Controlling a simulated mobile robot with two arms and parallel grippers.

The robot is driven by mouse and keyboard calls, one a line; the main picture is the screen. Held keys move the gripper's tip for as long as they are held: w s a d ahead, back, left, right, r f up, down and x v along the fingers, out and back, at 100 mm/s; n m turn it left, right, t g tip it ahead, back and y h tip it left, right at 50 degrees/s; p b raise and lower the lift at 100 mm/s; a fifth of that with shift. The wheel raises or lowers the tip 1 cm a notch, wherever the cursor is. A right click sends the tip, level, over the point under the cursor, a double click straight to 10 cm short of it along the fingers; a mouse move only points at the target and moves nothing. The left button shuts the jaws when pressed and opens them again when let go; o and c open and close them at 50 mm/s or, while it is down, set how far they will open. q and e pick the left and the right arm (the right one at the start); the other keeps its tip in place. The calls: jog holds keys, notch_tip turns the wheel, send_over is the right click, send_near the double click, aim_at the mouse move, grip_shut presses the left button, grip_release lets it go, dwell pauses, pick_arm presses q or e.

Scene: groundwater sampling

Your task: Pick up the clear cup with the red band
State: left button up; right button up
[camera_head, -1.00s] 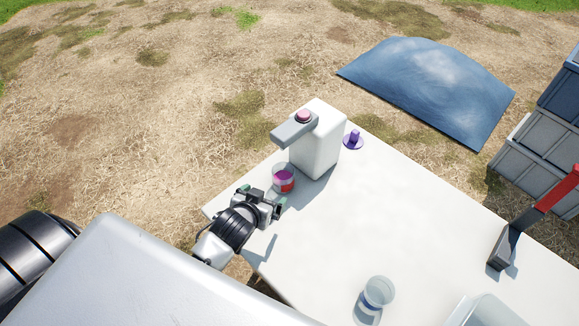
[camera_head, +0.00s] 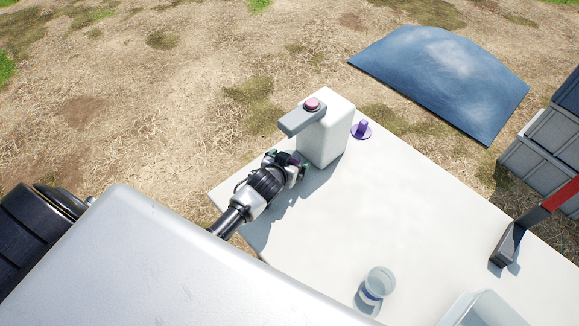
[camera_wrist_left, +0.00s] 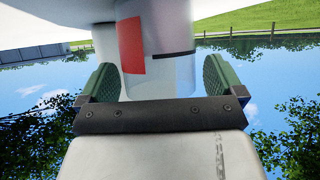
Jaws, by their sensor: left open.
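The clear cup with the red band (camera_wrist_left: 170,74) shows in the left wrist view between the two green finger pads of my left gripper (camera_wrist_left: 160,82). The pads stand on either side of it, with a visible gap at the left pad. The red band (camera_wrist_left: 131,45) is on the cup's left part there. In the head view, my left gripper (camera_head: 290,165) is open at the table's left end and hides nearly all of the cup; a little pink shows between the fingers. The cup is just below the spout of the white dispenser (camera_head: 326,138). My right gripper is not in view.
The dispenser with its grey spout (camera_head: 302,118) is right beside my left gripper. A purple knobbed piece (camera_head: 361,130) stands behind it. A clear cup with a blue band (camera_head: 378,283) and a clear bin (camera_head: 480,311) are at the front right. The white table's middle (camera_head: 385,205) is clear.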

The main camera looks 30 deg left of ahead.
pick_arm(q)
jog(key=shift+w+f, duration=0.1)
jog(key=shift+w, duration=0.1)
jog(key=c, duration=1.1)
